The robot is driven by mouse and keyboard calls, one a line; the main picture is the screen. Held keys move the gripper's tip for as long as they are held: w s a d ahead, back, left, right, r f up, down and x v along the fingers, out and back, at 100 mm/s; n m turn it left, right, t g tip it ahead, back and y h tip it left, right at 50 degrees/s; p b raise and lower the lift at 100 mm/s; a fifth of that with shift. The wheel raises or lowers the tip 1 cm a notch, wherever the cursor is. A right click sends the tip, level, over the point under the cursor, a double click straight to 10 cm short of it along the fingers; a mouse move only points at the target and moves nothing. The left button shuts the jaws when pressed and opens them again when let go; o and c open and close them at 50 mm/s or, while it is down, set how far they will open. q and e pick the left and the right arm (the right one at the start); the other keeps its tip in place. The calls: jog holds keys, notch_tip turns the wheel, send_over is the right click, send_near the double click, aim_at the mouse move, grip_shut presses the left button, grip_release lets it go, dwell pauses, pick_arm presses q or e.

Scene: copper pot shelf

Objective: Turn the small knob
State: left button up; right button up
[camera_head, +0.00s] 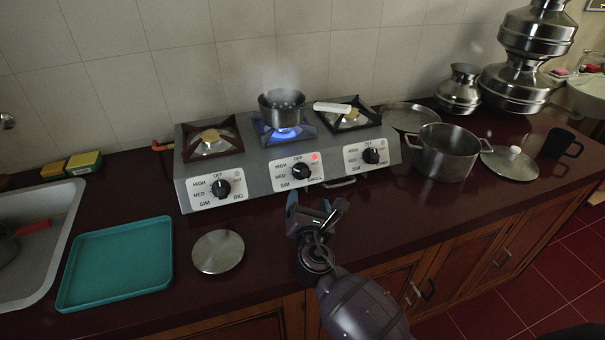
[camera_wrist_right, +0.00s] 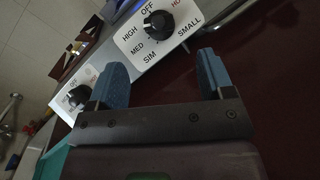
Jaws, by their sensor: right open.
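The stove (camera_head: 250,165) has three knobs with printed dials. The middle dial is marked SMALL, and its black small knob (camera_head: 301,171) has a red light lit beside it. In the right wrist view the small knob (camera_wrist_right: 158,23) is at the top, beyond my fingertips. My right gripper (camera_head: 316,207) is open and empty, in front of the stove and below the middle dial, apart from the knob. Its two blue fingers show in the right wrist view (camera_wrist_right: 160,75). My left gripper is not in view.
A steaming pot (camera_head: 282,108) stands on the middle burner over a blue flame. The left knob (camera_head: 221,188) and right knob (camera_head: 371,155) flank the middle one. A round metal lid (camera_head: 218,251) and teal tray (camera_head: 118,264) lie left; a large pot (camera_head: 447,153) stands right.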

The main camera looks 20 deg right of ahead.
aim_at(304, 174)
jog(key=x, duration=1)
jog(key=shift+w+a+b, duration=0.15)
jog(key=shift+w+b, duration=0.25)
jog(key=shift+c, duration=0.4)
jog(key=c, duration=0.8)
jog(key=shift+c, duration=0.2)
